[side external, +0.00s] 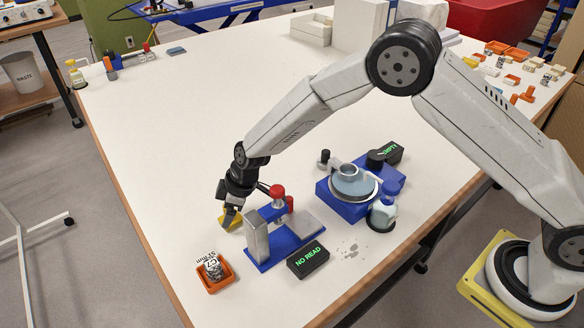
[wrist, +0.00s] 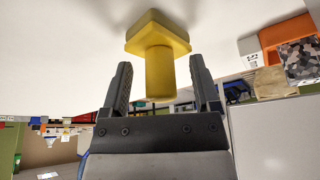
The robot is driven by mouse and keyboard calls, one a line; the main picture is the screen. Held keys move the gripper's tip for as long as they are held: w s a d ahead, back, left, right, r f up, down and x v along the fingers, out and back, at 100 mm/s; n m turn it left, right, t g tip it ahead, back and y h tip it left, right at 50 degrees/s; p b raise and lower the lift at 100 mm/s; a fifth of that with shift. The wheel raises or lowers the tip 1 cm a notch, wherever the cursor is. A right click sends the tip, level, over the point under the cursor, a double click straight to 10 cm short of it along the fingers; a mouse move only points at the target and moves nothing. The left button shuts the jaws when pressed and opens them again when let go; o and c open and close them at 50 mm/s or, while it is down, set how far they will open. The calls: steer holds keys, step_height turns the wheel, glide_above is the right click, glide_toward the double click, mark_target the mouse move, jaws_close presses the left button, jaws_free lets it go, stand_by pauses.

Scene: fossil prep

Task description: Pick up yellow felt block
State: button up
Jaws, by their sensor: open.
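The yellow felt block (side external: 232,220) is on the white table near its left edge, partly hidden behind my gripper in the side view. In the wrist view the yellow felt block (wrist: 158,62) has a wide square part and a narrower round stem. My gripper (side external: 228,216) is low over the table at the block. In the wrist view my gripper (wrist: 158,82) is open, with one finger on each side of the stem. Gaps show between the stem and both fingers.
A blue fixture (side external: 285,240) with a metal block and red knob stands close to the right of my gripper. An orange tray (side external: 217,284) holding a speckled piece is in front. A black "NO READ" display (side external: 308,259) and a blue stand (side external: 345,205) are further right. The table's left middle is clear.

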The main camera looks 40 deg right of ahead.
jaws_close()
stand_by(0.4)
steer(key=shift+r, duration=5)
steer(key=c, duration=0.8)
jaws_free()
jaws_close()
steer(key=shift+r, duration=0.1)
